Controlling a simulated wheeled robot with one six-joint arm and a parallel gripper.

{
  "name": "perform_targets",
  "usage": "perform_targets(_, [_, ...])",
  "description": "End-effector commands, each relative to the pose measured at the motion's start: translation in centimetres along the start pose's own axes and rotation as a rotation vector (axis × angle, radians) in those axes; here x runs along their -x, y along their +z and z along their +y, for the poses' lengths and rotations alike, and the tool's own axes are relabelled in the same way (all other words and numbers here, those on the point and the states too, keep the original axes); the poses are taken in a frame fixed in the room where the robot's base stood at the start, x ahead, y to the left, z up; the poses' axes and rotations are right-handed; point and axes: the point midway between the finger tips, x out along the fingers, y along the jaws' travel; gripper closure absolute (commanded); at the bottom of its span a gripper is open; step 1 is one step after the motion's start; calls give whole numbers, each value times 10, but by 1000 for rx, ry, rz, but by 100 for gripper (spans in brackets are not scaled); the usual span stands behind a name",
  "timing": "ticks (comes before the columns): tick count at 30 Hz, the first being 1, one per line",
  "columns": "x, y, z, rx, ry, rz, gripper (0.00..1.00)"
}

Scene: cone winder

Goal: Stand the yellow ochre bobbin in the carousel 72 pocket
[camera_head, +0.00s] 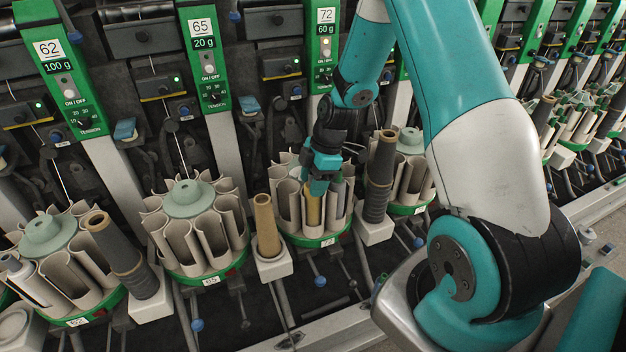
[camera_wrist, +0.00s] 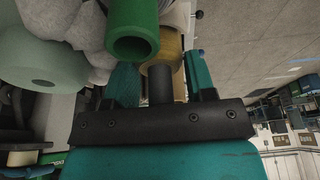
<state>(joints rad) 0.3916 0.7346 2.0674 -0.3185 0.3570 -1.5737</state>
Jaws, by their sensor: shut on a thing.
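My gripper (camera_head: 318,180) is shut on the yellow ochre bobbin (camera_head: 313,208), which hangs upright below the fingers. In the wrist view the ochre bobbin (camera_wrist: 166,48) shows between the two teal fingers. The bobbin is at the front of the carousel with the 72 label on its green base rim (camera_head: 328,241), among its pale pocket walls. I cannot tell how deep its lower end sits in a pocket. A green tube (camera_wrist: 132,36) shows close beside the bobbin in the wrist view. My gripper hides part of the carousel's top.
A tan tube (camera_head: 266,226) stands on a white block left of the carousel, and a dark grey tube (camera_head: 380,178) on another at its right. Carousel 65 (camera_head: 205,278) and carousel 62 (camera_head: 85,318) stand further left. Tension panels (camera_head: 322,45) line the back.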

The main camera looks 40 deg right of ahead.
Motion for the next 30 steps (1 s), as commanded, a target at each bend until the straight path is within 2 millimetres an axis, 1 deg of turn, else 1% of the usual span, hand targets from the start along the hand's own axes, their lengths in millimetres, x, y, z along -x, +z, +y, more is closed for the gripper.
perform_targets(6, [-6, 2, 0, 0, 0, 0, 69])
perform_targets(15, [-6, 2, 0, 0, 0, 0, 69])
perform_targets(16, [-6, 2, 0, 0, 0, 0, 43])
perform_targets(19, [-6, 2, 0, 0, 0, 0, 20])
perform_targets(27, [-6, 2, 0, 0, 0, 0, 20])
perform_targets(30, [0, 2, 1, 0, 2, 0, 20])
